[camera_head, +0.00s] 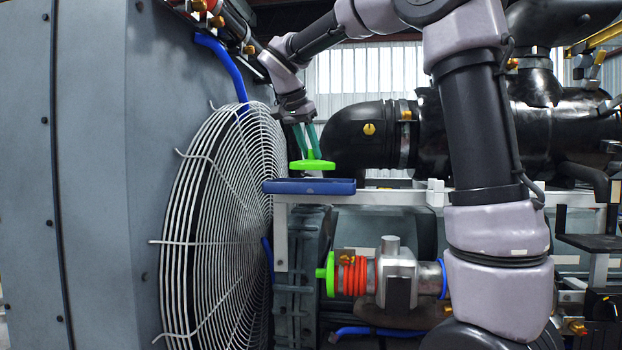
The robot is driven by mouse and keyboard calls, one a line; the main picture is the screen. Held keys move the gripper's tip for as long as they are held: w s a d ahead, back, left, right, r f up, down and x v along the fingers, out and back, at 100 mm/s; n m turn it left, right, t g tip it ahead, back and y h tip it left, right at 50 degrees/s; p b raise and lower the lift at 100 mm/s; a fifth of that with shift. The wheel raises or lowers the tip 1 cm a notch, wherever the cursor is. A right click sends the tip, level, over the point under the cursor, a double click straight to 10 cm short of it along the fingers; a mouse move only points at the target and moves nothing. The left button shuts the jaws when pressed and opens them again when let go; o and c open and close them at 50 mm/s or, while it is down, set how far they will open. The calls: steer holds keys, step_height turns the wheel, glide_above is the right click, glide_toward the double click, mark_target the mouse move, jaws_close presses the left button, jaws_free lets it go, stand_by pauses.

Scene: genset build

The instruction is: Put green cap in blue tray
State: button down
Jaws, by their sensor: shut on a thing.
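A bright green cap (312,165) hangs from my gripper (308,150), whose teal fingers are shut on the cap's raised middle. The cap is a flat disc, held about level. The blue tray (309,187) is a shallow tray on a white frame rail, just below the cap. The cap appears a little above the tray's rim, with a small gap between them. The inside of the tray is hidden by its front wall at this angle.
A large wire fan guard (222,225) stands close left of the tray. A thick black pipe (360,138) is close right of my gripper.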

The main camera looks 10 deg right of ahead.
steer(key=shift+f, duration=3)
steer(key=shift+f, duration=0.15)
steer(key=c, duration=0.7)
jaws_free()
steer(key=shift+o, duration=0.2)
steer(key=v, duration=1.1)
steer(key=s+d+f+n+t+y, duration=0.1)
steer(key=s+d+f+y, duration=0.1)
steer(key=s+f, duration=0.3)
steer(key=s+d+f+n+t+y, duration=0.1)
steer(key=s+d+f+n+y, duration=0.1)
steer(key=s+d+f, duration=0.3)
steer(key=s+d+f+n+t+y, duration=0.1)
steer(key=s+d+f+n+y, duration=0.1)
steer(key=s, duration=0.8)
steer(key=shift+d+f+y, duration=0.3)
steer(key=shift+d+f, duration=0.5)
steer(key=shift+f, duration=0.6)
